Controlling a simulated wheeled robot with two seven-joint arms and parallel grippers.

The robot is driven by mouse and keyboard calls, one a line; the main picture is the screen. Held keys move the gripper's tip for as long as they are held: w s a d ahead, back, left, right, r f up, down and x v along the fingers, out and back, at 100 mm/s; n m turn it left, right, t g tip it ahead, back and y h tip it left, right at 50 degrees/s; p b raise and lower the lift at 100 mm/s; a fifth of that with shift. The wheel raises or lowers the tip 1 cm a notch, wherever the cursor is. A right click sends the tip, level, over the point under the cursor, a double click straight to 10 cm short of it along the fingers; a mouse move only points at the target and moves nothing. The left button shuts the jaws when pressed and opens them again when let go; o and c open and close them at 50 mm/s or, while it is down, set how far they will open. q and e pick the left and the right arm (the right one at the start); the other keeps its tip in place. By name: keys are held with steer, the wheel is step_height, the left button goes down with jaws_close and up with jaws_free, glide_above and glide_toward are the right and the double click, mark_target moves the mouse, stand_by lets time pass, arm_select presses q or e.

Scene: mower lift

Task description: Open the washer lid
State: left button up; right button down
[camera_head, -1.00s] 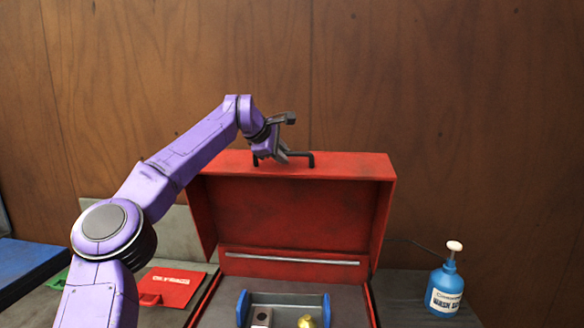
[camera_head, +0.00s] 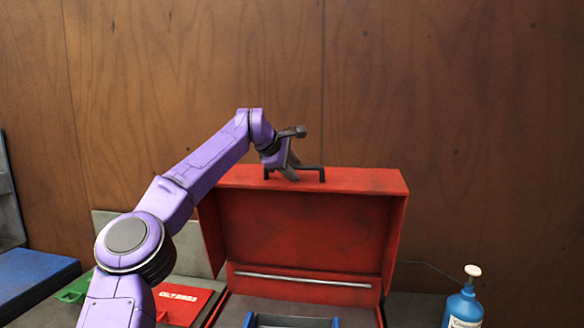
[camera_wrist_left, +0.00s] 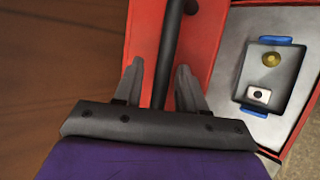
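The red washer lid (camera_head: 310,222) stands raised, its inner side facing me. A black bar handle (camera_head: 312,167) is on its top edge. My left gripper (camera_head: 297,155) is at the left part of this handle. In the left wrist view, the handle (camera_wrist_left: 171,40) runs between the two grey fingers of my left gripper (camera_wrist_left: 160,70), with gaps beside it, so the gripper looks open around it. Whether a finger touches the bar is unclear. Inside the washer, a grey tray with blue ends (camera_wrist_left: 262,88) holds a yellow lump (camera_wrist_left: 271,59) and a small white block (camera_wrist_left: 259,95). My right gripper is out of view.
A blue pump bottle (camera_head: 462,308) stands right of the washer. A red folder-like item (camera_head: 182,302), a green item (camera_head: 76,290) and a blue surface (camera_head: 35,278) are at left. A wooden wall (camera_head: 440,110) stands behind the lid.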

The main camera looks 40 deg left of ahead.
arm_select(q)
steer(key=shift+s+r, duration=0.1)
steer(key=shift+s, duration=0.15)
steer(key=b+v, duration=0.2)
steer(key=v, duration=0.8)
steer(key=shift+w+a, duration=0.1)
